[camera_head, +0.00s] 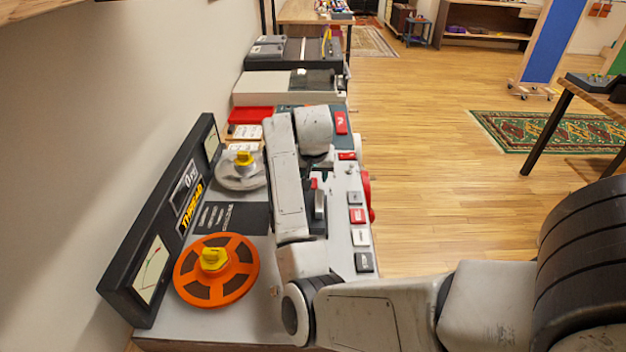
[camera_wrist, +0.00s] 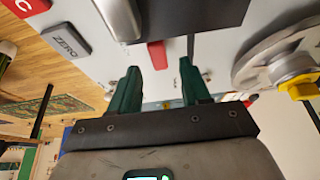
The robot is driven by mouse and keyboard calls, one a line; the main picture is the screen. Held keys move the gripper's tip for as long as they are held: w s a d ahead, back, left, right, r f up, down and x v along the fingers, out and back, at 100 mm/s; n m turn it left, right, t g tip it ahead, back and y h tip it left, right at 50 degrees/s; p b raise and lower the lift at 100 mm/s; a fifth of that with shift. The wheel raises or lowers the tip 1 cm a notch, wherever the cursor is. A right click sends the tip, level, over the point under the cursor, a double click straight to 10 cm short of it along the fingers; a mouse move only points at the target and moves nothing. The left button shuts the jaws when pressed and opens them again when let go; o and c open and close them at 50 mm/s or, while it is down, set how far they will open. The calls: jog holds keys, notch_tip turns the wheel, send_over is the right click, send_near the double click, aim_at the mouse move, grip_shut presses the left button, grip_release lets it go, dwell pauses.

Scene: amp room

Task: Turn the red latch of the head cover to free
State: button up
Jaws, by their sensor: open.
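A metal lever (camera_wrist: 120,18) stands beside the cover. A grey reel with a yellow knob (camera_head: 243,158) and an orange reel (camera_head: 232,270) lie on the deck. Grey, white and red buttons (camera_head: 356,215) line its right side. The wooden floor (camera_head: 430,170) to the right is clear.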

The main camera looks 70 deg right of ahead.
aim_at(314, 183)
jog(key=shift+x, duration=1.5)
grip_shut()
